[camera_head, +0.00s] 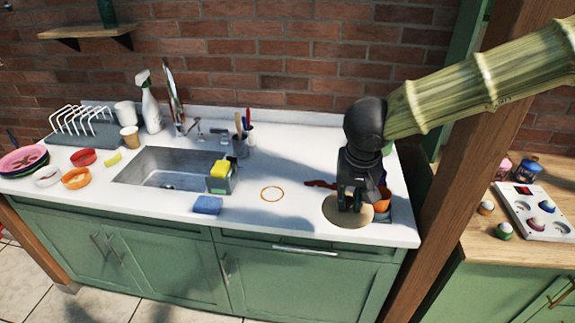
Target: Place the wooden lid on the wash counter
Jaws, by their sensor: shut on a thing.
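The wooden lid (345,217) is a round tan disc at the right end of the white wash counter (300,216). My gripper (350,203) points down over the lid from above, with its fingertips at the lid's middle. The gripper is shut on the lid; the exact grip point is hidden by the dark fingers. I cannot tell whether the lid touches the counter or hangs just above it. An orange bowl (382,201) shows just right of the gripper, partly hidden.
A thin orange ring (272,194) lies on the clear counter left of the lid. A red item (319,184) lies behind the lid. A wooden post (462,155) stands right of the counter.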

